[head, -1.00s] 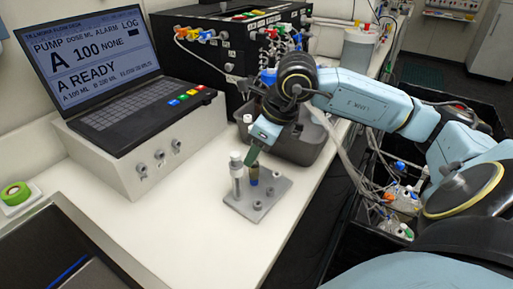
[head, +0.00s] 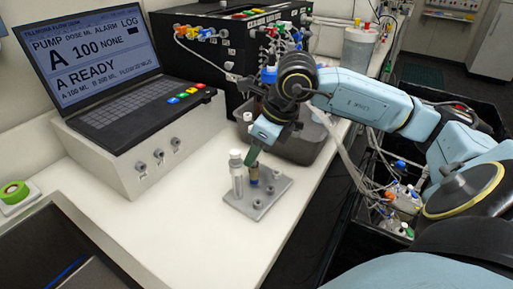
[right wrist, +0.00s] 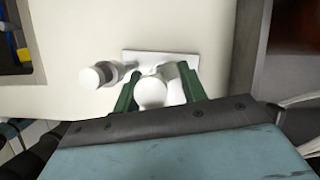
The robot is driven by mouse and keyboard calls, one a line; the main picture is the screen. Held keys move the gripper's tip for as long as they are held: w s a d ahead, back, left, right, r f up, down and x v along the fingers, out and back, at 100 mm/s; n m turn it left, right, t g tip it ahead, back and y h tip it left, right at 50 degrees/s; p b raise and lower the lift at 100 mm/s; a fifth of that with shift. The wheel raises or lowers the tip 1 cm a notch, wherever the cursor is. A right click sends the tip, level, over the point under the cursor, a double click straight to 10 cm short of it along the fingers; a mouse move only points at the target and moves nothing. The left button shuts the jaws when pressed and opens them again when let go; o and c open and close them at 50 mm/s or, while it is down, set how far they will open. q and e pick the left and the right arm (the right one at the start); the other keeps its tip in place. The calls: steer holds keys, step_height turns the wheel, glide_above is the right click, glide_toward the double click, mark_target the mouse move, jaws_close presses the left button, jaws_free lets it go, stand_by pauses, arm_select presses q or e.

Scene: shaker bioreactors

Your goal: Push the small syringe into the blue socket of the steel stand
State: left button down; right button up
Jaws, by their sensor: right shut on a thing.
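The steel stand (head: 270,199) lies flat on the white bench and holds several short sockets. My right gripper (head: 252,158) is over the stand with its green fingers pointing down. In the right wrist view the gripper (right wrist: 160,92) is shut on the small syringe (right wrist: 152,93), whose round white top shows between the fingers. In the head view the syringe's lower part (head: 254,174) shows under the fingers, upright over the stand. Blue shows around its lower end; I cannot tell how deep it sits in the blue socket. My left gripper is not in view.
A white-capped clear vial or syringe (head: 236,174) stands upright at the stand's left side, close to my fingers. A grey tub (head: 305,147) is behind, and a pump console with laptop (head: 130,100) is at left. The front bench is clear.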

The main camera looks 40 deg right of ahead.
steer(key=shift+f, duration=0.15)
steer(key=o, duration=1.1)
steer(key=shift+p+v, duration=2)
steer(key=shift+v, duration=2.05)
steer(key=shift+w, duration=0.1)
